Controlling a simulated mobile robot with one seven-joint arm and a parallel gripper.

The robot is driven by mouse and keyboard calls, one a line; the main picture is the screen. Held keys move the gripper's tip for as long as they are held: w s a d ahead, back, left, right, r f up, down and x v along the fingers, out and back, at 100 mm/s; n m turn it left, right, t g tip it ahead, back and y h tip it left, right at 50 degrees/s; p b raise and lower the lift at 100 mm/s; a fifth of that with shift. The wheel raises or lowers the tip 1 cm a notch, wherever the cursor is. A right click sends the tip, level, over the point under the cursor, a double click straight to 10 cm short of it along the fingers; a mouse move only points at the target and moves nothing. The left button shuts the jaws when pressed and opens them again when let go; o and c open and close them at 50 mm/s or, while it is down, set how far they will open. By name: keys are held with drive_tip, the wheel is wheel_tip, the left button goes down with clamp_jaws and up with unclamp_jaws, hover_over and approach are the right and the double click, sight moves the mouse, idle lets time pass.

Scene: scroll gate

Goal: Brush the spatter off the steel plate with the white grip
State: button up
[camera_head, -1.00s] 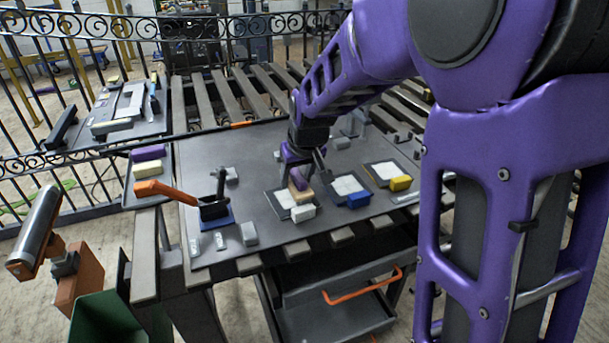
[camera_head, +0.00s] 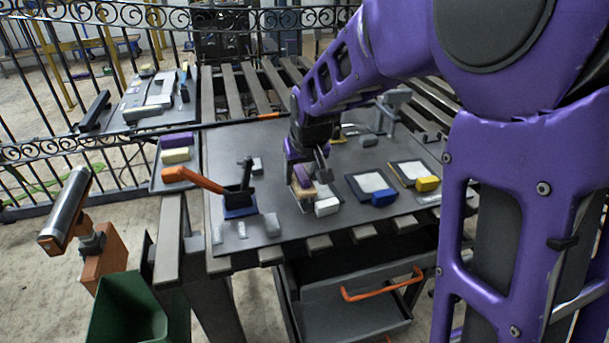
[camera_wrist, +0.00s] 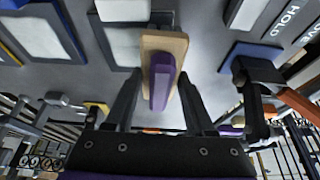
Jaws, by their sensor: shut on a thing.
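My gripper (camera_head: 303,160) is shut on a brush with a purple handle (camera_wrist: 162,80) and a tan wooden block (camera_wrist: 165,45). It holds the brush low over the left part of the steel plate with the white grip (camera_head: 327,206). In the wrist view the white grip (camera_wrist: 122,10) is at the top, and the pale plate (camera_wrist: 122,45) shows left of the brush. The brush and gripper hide part of the plate. I cannot tell whether bristles touch it, nor make out spatter. Plates with a blue grip (camera_head: 383,198) and a yellow grip (camera_head: 427,184) lie to the right.
A toggle clamp with an orange lever (camera_head: 195,180) stands on the table left of the brush. A side tray holds a purple block (camera_head: 177,140) and a cream block (camera_head: 176,155). An open drawer (camera_head: 350,310) is below. An iron fence (camera_head: 60,150) stands behind at left.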

sight(301, 168)
drive_tip(key=shift+w, duration=0.2)
drive_tip(key=shift+w+d+f, duration=0.1)
drive_tip(key=shift+w+d, duration=0.2)
drive_tip(key=shift+d, duration=0.5)
drive_tip(key=shift+w+d, duration=0.3)
drive_tip(key=shift+d, duration=0.45)
drive_tip(key=shift+w+d+f, duration=0.1)
drive_tip(key=shift+w+d, duration=0.2)
drive_tip(key=shift+d, duration=0.5)
drive_tip(key=shift+w+d, duration=0.2)
drive_tip(key=shift+d, duration=0.3)
drive_tip(key=shift+w+d, duration=0.15)
drive_tip(key=shift+d, duration=0.35)
drive_tip(key=shift+f, duration=0.2)
drive_tip(key=shift+s+a+f, duration=0.1)
drive_tip(key=shift+s+a, duration=0.35)
drive_tip(key=shift+a, duration=0.7)
drive_tip(key=shift+s+a+f, duration=0.1)
drive_tip(key=shift+s+a, duration=0.3)
drive_tip(key=shift+a, duration=0.7)
drive_tip(key=shift+s+a+f, duration=0.1)
drive_tip(key=shift+s+a, duration=0.35)
drive_tip(key=shift+a, duration=0.7)
drive_tip(key=shift+r+p, duration=2.1)
drive_tip(key=shift+r, duration=0.95)
drive_tip(key=shift+r, duration=0.1)
